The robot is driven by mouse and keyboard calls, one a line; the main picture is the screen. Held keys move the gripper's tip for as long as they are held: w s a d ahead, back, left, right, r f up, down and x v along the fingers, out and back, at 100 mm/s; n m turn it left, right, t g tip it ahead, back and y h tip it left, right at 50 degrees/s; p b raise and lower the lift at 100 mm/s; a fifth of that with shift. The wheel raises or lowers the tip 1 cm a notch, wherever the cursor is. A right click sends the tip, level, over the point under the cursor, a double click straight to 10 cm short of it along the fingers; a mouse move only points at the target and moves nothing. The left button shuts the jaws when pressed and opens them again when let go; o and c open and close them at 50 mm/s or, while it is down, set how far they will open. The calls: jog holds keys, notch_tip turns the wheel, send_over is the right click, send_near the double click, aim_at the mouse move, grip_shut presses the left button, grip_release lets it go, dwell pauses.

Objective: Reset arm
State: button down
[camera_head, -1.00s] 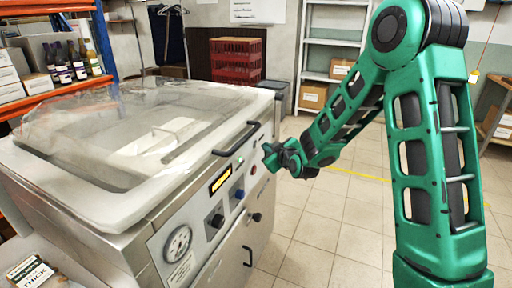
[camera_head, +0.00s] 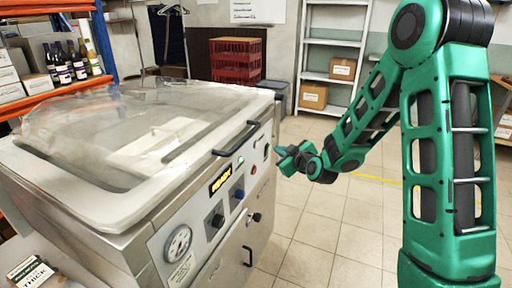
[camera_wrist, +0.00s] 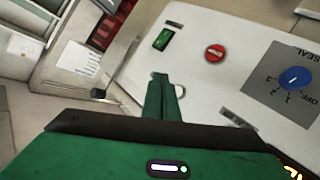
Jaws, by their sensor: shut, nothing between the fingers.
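My green arm reaches in from the right in the head view. My gripper (camera_head: 284,160) is just right of the front panel of a steel machine with a clear lid (camera_head: 140,120). In the wrist view my gripper (camera_wrist: 168,78) has its green fingers together, with nothing between them. It points toward the machine's front panel, where a green switch (camera_wrist: 163,39), a red button (camera_wrist: 215,53) and a blue knob (camera_wrist: 295,78) show. The lid appears lowered. I cannot tell the exact gap between the fingertips and the panel.
The machine's handle (camera_head: 236,140) sticks out near my gripper. A red crate (camera_head: 235,61) and a grey shelf with cardboard boxes (camera_head: 313,96) stand at the back. Bottles (camera_head: 78,65) stand on a rack at the left. Tiled floor (camera_head: 310,225) lies open between machine and arm.

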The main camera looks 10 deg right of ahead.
dwell(0.4)
jog(key=s+d+r+m+g+h, duration=0.1)
jog(key=s+d+m+g, duration=0.4)
jog(key=s, duration=0.6)
jog(key=s+d+r+m+g+h, duration=0.1)
jog(key=s+d+g+h, duration=0.1)
jog(key=s+d, duration=0.75)
jog(key=s+d+r+m+g+h, duration=0.1)
jog(key=s+d+m+g, duration=0.25)
jog(key=s, duration=1.05)
jog(key=s+a+r+m+g+y, duration=0.1)
jog(key=s+m+g, duration=0.3)
jog(key=s, duration=0.9)
jog(key=shift+a+r, duration=0.4)
jog(key=shift+a, duration=0.05)
jog(key=shift+s+m, duration=0.1)
jog(key=shift+m, duration=0.15)
